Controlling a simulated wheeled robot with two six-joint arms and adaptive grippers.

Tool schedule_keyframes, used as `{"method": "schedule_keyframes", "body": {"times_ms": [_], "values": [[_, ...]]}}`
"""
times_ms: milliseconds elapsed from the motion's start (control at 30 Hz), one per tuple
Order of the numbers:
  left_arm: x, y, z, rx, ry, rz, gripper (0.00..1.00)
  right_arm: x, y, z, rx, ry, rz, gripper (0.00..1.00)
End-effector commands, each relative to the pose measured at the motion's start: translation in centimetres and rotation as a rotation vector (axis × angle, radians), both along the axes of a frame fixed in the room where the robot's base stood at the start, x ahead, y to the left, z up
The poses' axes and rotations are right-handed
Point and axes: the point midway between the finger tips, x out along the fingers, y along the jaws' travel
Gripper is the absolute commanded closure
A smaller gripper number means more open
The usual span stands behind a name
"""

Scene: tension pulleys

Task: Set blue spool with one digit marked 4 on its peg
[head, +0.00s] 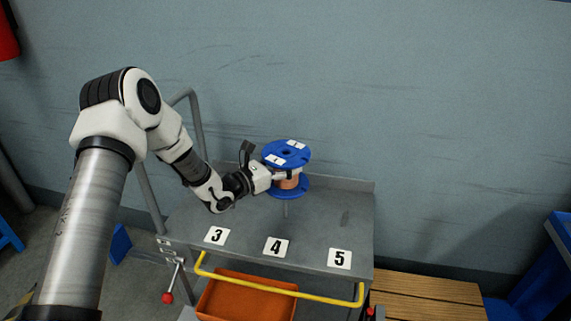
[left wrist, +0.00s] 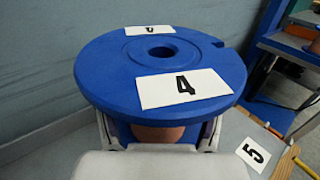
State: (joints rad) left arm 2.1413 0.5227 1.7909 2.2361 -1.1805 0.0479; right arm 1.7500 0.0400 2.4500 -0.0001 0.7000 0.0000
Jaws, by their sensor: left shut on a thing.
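The blue spool (head: 287,152) has a copper-coloured core and white labels on its top flange. In the left wrist view, the near label on the spool (left wrist: 185,88) reads 4; the far label is too oblique to read surely. My left gripper (head: 277,176) is shut on the spool's core between the flanges, holding it roughly upright above the grey cart top. A thin grey peg (head: 285,209) shows below the lower flange, behind the label 4 (head: 276,247). Whether the peg enters the spool's hole is hidden. My right gripper is not in view.
The grey cart top (head: 320,225) also bears labels 3 (head: 216,236) and 5 (head: 340,259). A yellow rail (head: 280,288) runs along its front, above an orange bin (head: 240,299). A wooden-slat surface (head: 425,292) is at right. The wall stands behind.

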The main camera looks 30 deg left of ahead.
Motion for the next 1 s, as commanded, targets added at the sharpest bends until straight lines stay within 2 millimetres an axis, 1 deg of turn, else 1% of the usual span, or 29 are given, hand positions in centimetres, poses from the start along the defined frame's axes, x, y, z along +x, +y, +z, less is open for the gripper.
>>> {"method": "schedule_keyframes", "body": {"times_ms": [267, 533, 767, 1000], "values": [[0.0, 0.0, 0.1, 0.0, -0.003, 0.0, 0.94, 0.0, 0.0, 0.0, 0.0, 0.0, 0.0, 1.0], [0.0, 0.0, 0.0, 0.0, -0.003, 0.0, 0.94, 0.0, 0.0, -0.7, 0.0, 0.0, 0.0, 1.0], [0.0, 0.0, 0.1, 0.0, -0.003, 0.0, 0.94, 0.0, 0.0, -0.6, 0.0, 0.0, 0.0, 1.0], [0.0, 0.0, -0.4, 0.0, -0.003, 0.0, 0.94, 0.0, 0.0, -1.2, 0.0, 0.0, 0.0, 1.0]]}}
